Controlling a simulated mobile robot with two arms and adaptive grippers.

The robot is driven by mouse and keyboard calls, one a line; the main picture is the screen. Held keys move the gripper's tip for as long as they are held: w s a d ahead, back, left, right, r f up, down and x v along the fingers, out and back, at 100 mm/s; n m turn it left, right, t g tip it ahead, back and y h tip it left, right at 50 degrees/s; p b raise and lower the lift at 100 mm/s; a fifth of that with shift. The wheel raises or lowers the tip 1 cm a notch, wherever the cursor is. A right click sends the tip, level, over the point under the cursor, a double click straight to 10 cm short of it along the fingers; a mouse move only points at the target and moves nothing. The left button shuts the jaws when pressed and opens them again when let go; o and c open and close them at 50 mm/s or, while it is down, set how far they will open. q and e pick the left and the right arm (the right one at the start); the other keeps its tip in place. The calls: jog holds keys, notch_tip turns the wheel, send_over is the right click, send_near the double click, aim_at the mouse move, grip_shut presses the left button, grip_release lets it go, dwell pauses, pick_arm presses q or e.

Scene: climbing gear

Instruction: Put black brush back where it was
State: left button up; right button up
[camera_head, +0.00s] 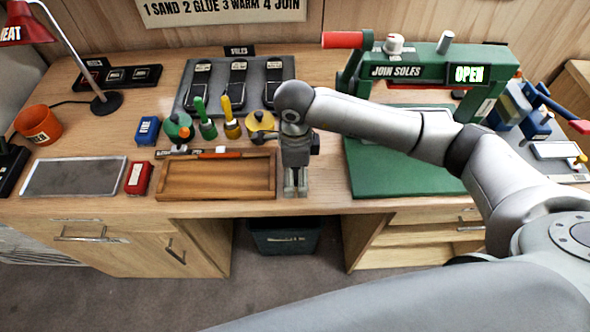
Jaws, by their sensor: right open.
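I cannot make out a black brush for certain in the head view. Small pots stand behind the wooden tray (215,195): one has a green-handled brush (200,108) and one a yellow-handled brush (226,106). A yellow-topped pot (262,122) stands right of them, close to my right arm. My right gripper (295,192) points down at the desk's front edge, just right of the tray. It is open, and I see nothing between its fingers. My wrist and forearm hide part of the desk behind it. My left gripper is out of view.
A sole rack (185,90) stands at the back. A red block (138,178), a grey mat (72,177), an orange cup (38,124) and a red lamp (75,45) occupy the left.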

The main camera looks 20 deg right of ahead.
jog(key=shift+r+p, duration=0.3)
notch_tip(320, 180, up, 12)
jog(key=p, duration=0.6)
jog(key=shift+f, duration=0.15)
